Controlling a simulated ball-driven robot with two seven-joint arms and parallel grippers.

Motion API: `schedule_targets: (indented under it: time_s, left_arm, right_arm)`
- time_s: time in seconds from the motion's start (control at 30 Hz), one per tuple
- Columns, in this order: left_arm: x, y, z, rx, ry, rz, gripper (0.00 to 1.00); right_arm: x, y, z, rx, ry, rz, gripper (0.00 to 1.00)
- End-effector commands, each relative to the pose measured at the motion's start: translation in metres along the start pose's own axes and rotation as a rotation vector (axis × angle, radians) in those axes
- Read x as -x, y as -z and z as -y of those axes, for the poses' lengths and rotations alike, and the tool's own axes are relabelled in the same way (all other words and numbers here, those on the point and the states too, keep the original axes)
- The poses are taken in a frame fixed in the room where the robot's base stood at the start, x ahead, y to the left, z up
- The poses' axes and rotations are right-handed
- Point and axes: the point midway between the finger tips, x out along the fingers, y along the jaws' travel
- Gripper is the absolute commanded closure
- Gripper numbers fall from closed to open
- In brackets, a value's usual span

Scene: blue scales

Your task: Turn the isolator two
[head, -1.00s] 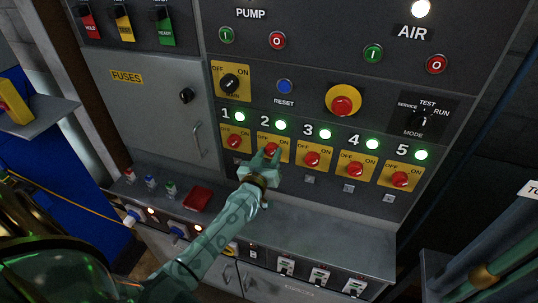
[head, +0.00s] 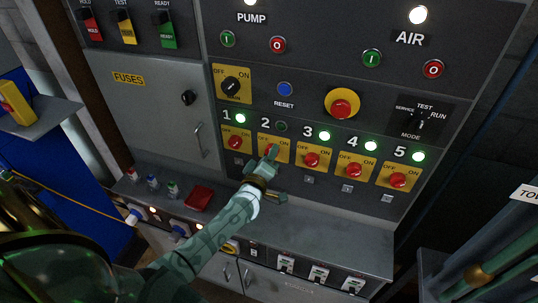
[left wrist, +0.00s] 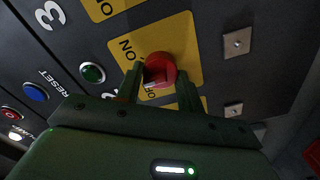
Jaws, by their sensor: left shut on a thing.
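Isolator two is a red knob (head: 271,150) on a yellow OFF/ON plate (head: 286,152), under the number 2 on the grey panel. The lamp (head: 282,126) beside the number is dark. My left gripper (head: 268,158) reaches up to the knob and is shut on it. In the left wrist view, the red knob (left wrist: 160,68) sits between the two fingers of my gripper (left wrist: 159,86). Its pale mark points toward OFF. My right gripper is not in view.
Red isolator knobs one (head: 235,142), three (head: 311,160), four (head: 353,170) and five (head: 398,180) stand in the same row, with lit green lamps. A red emergency button (head: 341,108) is above. A grey ledge (head: 330,240) with a red object (head: 198,197) runs below.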

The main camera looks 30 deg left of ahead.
Motion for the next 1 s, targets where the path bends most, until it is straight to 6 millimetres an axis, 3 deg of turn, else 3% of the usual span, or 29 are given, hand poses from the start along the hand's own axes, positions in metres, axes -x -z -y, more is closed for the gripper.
schedule_targets:
  time_s: [0.6,1.0]
  left_arm:
    - [0.0004,-0.0012,0.0025,0.552,0.002,0.001,0.85]
    - [0.0005,-0.0013,0.0029,0.747,0.003,0.0,0.85]
  right_arm:
    - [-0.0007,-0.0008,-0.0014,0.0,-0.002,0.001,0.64]
    - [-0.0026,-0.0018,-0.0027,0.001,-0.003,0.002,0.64]
